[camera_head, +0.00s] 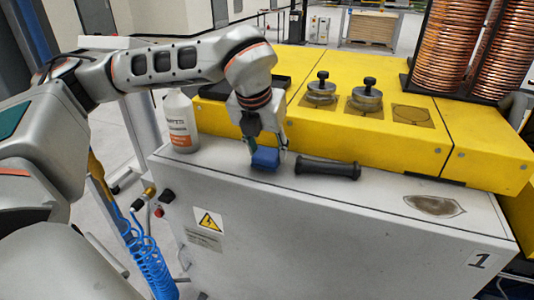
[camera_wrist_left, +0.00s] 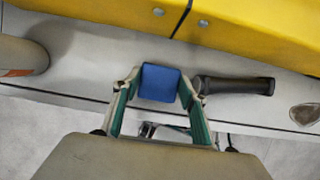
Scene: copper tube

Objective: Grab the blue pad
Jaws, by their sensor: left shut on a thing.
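The blue pad (camera_head: 265,158) is at the front left of the white cabinet top in the head view. My left gripper (camera_head: 267,150) reaches down over it, with its fingers on the pad's two sides. In the left wrist view the pad (camera_wrist_left: 160,83) sits between the two fingertips (camera_wrist_left: 160,88), and the gripper is shut on it. I cannot tell whether the pad is lifted off the surface. My right gripper is not in view.
A black handle-shaped tool (camera_head: 328,167) lies just right of the pad. A white bottle (camera_head: 181,122) stands to the left. A yellow block (camera_head: 300,130) with knobbed metal weights (camera_head: 366,95) rises behind. Copper coils (camera_head: 451,50) stand at the back right. The front right top is mostly clear.

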